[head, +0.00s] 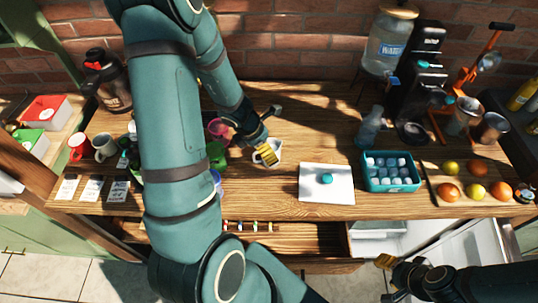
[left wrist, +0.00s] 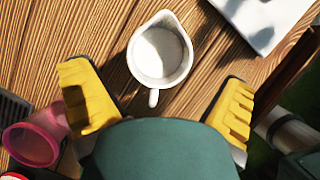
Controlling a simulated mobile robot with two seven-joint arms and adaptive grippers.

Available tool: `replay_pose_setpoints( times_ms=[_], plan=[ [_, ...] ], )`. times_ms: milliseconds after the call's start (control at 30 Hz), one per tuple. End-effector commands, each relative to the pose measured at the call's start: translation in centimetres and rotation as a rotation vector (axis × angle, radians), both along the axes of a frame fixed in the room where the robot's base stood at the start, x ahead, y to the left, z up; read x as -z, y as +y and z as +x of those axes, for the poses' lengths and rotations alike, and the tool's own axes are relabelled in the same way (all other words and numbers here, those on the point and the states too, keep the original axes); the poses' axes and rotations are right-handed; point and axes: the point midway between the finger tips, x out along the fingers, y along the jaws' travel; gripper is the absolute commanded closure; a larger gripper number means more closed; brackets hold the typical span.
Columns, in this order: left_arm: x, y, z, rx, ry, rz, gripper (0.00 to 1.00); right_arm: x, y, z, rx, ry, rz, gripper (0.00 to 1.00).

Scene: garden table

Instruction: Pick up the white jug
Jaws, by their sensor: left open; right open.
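The white jug (head: 276,145) stands upright on the wooden table near its middle, partly hidden by my left gripper in the head view. My left gripper (left wrist: 160,100) is open, one yellow finger on each side below the jug, and touches nothing that I can see. It also shows over the jug in the head view (head: 267,141). My right gripper (head: 388,279) is open and empty in front of the table at the lower right.
A pink cup (left wrist: 35,143) lies close to my left gripper. A white board (head: 326,190) with a teal item lies right of the jug, beside a blue crate (head: 391,186). A drawer (head: 285,240) stands open in front. The table behind the board is clear.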

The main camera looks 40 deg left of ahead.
Motion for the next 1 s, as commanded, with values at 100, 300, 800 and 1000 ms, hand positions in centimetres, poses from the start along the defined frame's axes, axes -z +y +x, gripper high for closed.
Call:
replay_pose_setpoints(
  times_ms=[100, 300, 800, 1000],
  plan=[
    [2.0, -0.2, 0.8, 0.0, 0.0, -0.001, 0.0, 1.3, 0.0, 0.0, 0.002, 0.001, -0.001, 0.53],
    [3.1, -0.5, 1.4, 0.001, -0.001, 0.001, 0.0, 1.9, 0.0, -0.1, 0.003, 0.0, -0.001, 0.53],
    [2.9, -0.5, 1.3, 0.001, -0.001, 0.0, 0.8, 1.7, 0.0, -0.1, 0.004, -0.001, -0.001, 0.53],
    [2.9, -0.5, 1.4, 0.001, -0.002, 0.0, 0.81, 1.7, 0.0, -0.1, 0.004, -0.001, -0.001, 0.53]
  ],
)
